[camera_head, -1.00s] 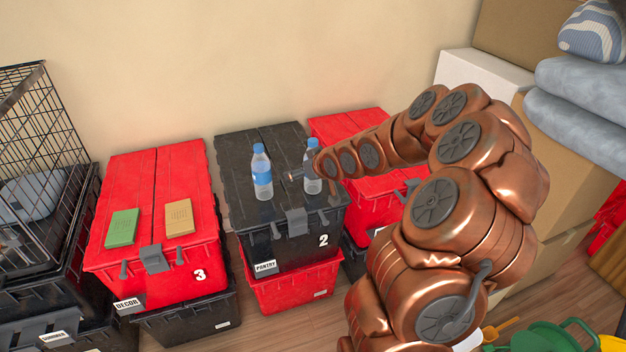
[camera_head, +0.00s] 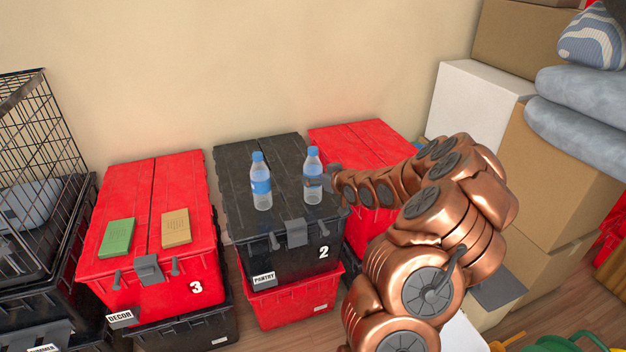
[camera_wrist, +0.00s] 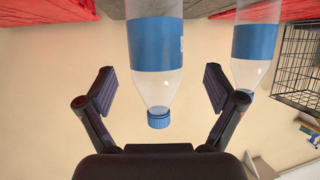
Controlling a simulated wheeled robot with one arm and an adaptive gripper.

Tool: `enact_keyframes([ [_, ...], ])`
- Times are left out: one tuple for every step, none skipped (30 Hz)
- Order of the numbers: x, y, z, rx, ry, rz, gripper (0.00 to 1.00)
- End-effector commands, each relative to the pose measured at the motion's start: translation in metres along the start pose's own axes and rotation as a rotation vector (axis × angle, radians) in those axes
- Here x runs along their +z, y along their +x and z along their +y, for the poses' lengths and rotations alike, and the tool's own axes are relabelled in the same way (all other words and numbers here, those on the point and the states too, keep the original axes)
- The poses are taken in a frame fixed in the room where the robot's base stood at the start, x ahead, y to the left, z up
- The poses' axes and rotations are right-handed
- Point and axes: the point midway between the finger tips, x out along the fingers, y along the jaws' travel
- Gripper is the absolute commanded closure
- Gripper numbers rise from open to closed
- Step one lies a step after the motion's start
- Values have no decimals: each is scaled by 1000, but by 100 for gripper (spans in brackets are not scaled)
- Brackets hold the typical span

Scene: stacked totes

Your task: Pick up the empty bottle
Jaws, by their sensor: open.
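Two clear plastic bottles with blue caps and blue labels stand upright on the black tote lid. The left bottle (camera_head: 261,183) is apart from my gripper. The right bottle (camera_head: 312,168) is close to my gripper (camera_head: 325,184), which is at its right side and partly overlaps it. In the wrist view, which is upside down, the near bottle (camera_wrist: 155,50) lies between the two spread fingers of my gripper (camera_wrist: 160,90), with a gap on each side. The other bottle (camera_wrist: 254,45) is farther right there. I cannot tell from the clear plastic which bottle holds water.
The black tote (camera_head: 235,190) marked 2 stands between a red tote (camera_head: 140,270) marked 3 and another red tote (camera_head: 365,140). Green (camera_head: 117,238) and tan (camera_head: 176,228) blocks lie on the left tote. A wire cage (camera_head: 40,150) is far left; cardboard boxes (camera_head: 560,160) are right.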

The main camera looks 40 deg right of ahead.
Motion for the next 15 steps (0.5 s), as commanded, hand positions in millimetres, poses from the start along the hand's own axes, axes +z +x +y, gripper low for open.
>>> enact_keyframes([
  [-1,6,0,-2,-2,-1,8],
  [-1,9,2,0,-3,-1,8],
  [-1,14,3,1,-2,-1,8],
  [-1,18,4,0,-3,-2,8],
  [-1,21,5,0,-3,-3,8],
  [0,26,4,-1,-2,-3,8],
  [0,29,4,-2,-2,-3,8],
  [0,32,4,-1,-1,-3,8],
  [0,35,4,0,0,-2,8],
  [-1,37,4,0,-1,-2,8],
  [-1,39,5,0,-2,-1,8],
  [-1,41,5,1,-2,0,8],
  [-2,41,5,1,-2,0,8],
  [-2,42,5,1,-1,0,8],
  [-1,42,5,2,-1,0,8],
])
